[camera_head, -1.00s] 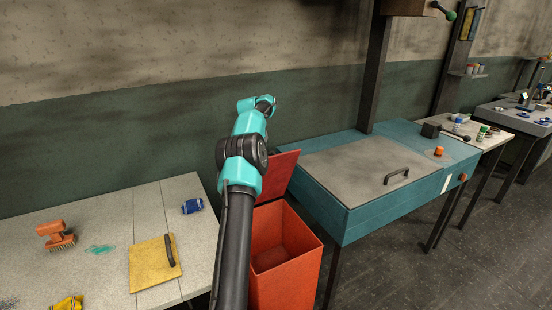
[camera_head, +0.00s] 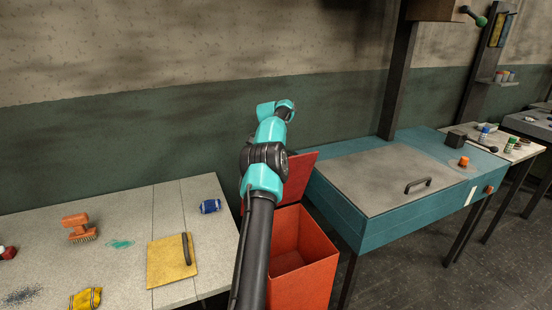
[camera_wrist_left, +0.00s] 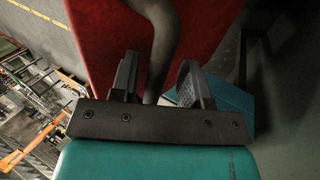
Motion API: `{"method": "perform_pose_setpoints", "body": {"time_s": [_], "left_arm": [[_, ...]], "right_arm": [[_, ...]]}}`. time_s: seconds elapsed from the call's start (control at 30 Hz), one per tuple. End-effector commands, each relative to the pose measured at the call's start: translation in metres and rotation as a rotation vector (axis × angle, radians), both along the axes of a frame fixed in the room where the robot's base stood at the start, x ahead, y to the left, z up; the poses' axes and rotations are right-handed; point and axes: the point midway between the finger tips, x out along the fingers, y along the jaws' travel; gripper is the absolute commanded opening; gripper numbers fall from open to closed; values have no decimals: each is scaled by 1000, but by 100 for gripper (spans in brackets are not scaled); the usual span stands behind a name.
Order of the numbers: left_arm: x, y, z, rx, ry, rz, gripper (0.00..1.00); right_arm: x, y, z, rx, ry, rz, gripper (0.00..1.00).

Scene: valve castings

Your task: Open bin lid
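The red bin (camera_head: 309,255) stands open between the two benches, and its empty-looking inside shows. Its red lid (camera_head: 301,172) is raised and tilted up at the back of the bin, partly hidden by my left arm. In the left wrist view the lid (camera_wrist_left: 95,40) fills much of the background behind the fingers. My left gripper (camera_wrist_left: 157,75) has its two fingers apart. A dark curved shape shows between or behind them; I cannot tell whether they touch it. In the head view the fingertips are hidden. My right gripper is not in view.
A teal bench (camera_head: 420,215) with a handled grey cover stands close on the bin's right.

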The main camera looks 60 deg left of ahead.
Motion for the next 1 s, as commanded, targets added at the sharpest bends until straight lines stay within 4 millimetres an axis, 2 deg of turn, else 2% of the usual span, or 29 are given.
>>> {"method": "perform_pose_setpoints", "body": {"time_s": [0.37, 0.77, 1.0], "left_arm": [[1, -1, 8, 2, -4, -3, 42], [-1, -1, 37, 5, -4, 2, 42], [-4, -6, 38, 3, -3, 0, 42]], "right_arm": [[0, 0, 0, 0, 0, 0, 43], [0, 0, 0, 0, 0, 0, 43], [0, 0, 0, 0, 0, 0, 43]]}}
